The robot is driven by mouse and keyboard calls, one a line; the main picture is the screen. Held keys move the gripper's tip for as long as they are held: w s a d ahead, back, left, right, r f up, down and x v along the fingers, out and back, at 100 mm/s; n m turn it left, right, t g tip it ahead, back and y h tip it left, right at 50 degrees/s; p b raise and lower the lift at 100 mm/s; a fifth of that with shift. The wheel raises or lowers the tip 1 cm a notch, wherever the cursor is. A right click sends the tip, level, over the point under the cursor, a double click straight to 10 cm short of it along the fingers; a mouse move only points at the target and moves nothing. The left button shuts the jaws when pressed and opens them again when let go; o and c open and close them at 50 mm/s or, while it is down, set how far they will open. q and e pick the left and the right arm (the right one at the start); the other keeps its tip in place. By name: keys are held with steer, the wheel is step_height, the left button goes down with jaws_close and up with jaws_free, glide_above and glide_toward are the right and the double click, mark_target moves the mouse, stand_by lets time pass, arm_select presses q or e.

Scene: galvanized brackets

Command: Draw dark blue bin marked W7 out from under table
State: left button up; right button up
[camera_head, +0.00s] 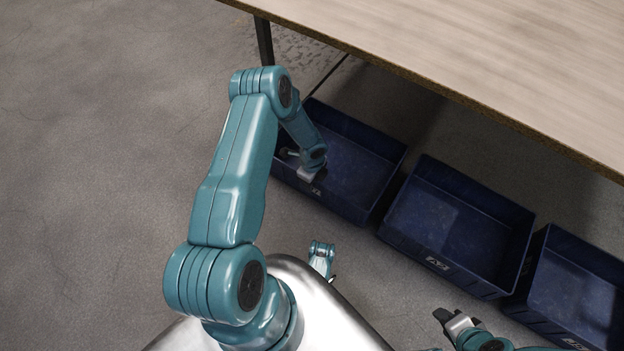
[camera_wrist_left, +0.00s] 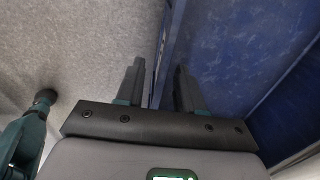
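Three dark blue bins stand in a row on the floor by the table (camera_head: 480,50): a left bin (camera_head: 352,150), a middle bin (camera_head: 455,215) and a right bin (camera_head: 575,290). The front labels are too small to read surely; the left bin's is partly hidden by my gripper. My left gripper (camera_head: 303,178) is at the left bin's near wall. In the left wrist view its two fingers (camera_wrist_left: 158,88) are apart, one on each side of the blue wall (camera_wrist_left: 163,45), with gaps visible. My right gripper (camera_head: 448,316) is at the lower right, in front of the middle bin, apart from it.
The tabletop edge overhangs the far side of the bins. A dark table leg (camera_head: 264,42) stands beyond the left bin. The bins are close together with narrow gaps. The grey concrete floor (camera_head: 90,150) is clear on the left.

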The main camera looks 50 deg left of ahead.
arm_select(q)
jaws_close()
stand_by(1.3)
